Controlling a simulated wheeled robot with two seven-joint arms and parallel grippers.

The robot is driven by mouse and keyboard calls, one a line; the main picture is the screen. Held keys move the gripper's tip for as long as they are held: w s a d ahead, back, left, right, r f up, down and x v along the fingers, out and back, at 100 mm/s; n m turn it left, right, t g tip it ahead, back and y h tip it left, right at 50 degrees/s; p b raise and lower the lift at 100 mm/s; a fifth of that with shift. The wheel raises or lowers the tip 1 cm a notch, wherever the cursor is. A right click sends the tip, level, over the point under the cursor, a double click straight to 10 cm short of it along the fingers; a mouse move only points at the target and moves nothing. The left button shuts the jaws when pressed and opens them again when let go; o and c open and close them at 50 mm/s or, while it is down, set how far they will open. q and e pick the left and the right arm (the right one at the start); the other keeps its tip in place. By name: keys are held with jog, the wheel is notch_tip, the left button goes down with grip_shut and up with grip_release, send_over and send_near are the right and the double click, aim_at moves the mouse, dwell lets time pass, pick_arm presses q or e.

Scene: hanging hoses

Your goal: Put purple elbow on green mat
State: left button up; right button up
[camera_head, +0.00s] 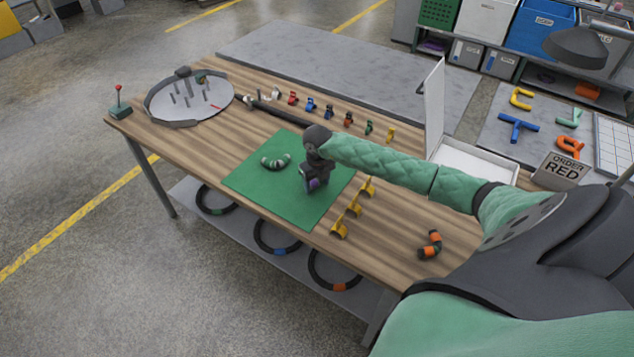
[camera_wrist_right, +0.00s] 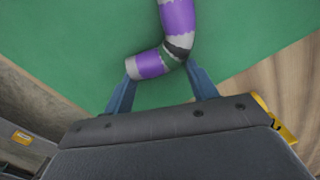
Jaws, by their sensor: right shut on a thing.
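The purple elbow (camera_wrist_right: 165,45) is a bent pipe piece with purple and grey bands. It lies between the fingers of my right gripper (camera_wrist_right: 162,85), which is shut on it. In the head view my right gripper (camera_head: 309,182) is over the right part of the green mat (camera_head: 295,205), and only a little purple (camera_head: 314,184) shows beneath it. In the wrist view the mat (camera_wrist_right: 70,45) fills the background behind the elbow. I cannot tell whether the elbow touches the mat. My left gripper is not in view.
A green-banded elbow (camera_head: 276,162) lies on the mat's left part. Yellow clips (camera_head: 354,207) stand just right of the mat. An orange-banded elbow (camera_head: 430,244) lies further right on the wooden table. A round tray (camera_head: 165,112) stands at the far left. A white box (camera_head: 470,160) is behind my right arm.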

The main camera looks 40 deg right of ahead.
jog(key=o, duration=1)
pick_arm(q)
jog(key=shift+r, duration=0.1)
pick_arm(e)
jog(key=shift+r, duration=0.1)
jog(key=shift+r, duration=0.2)
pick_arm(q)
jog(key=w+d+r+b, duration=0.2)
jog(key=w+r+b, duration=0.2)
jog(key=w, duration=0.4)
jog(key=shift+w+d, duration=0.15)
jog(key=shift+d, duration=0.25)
pick_arm(e)
notch_tip(320, 180, up, 12)
jog(key=shift+s+f, duration=0.15)
jog(key=shift+f, duration=0.05)
jog(key=shift+a, duration=0.15)
